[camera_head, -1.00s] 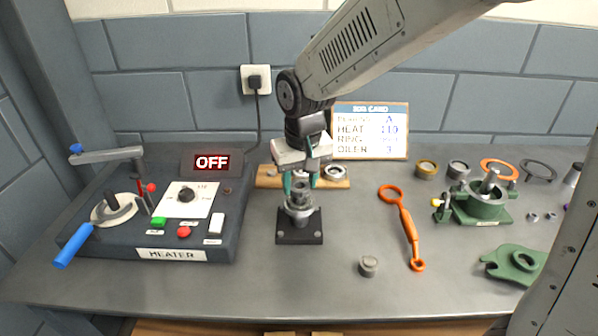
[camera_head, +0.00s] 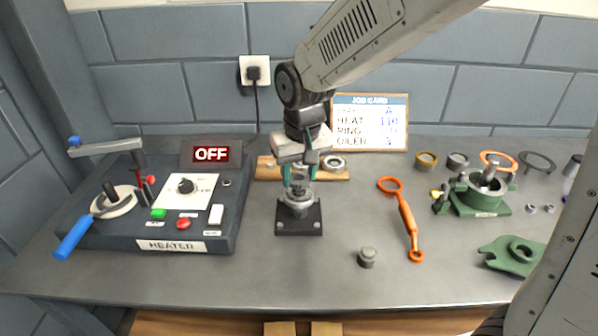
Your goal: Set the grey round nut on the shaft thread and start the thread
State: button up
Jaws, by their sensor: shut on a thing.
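My gripper (camera_head: 299,182) points straight down over the shaft stand, its green fingers on either side of the shaft's top. It is shut on a small grey piece, which I take to be the grey round nut (camera_head: 298,190); the fingers partly hide it. The shaft (camera_head: 299,205) stands upright with a grey ring-shaped body around it, on a square black base (camera_head: 299,228). The nut is at the shaft's top end. The thread is too small and covered to make out, so I cannot tell whether it is engaged.
The heater (camera_head: 150,215) at left reads OFF. A wooden board (camera_head: 265,172) with a metal ring (camera_head: 335,163) lies behind the stand. An orange wrench (camera_head: 404,215), a small grey part (camera_head: 367,257) and a green housing (camera_head: 480,197) are to the right. The front table is clear.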

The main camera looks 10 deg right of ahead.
jog(key=shift+f, duration=0.55)
dwell(0.4)
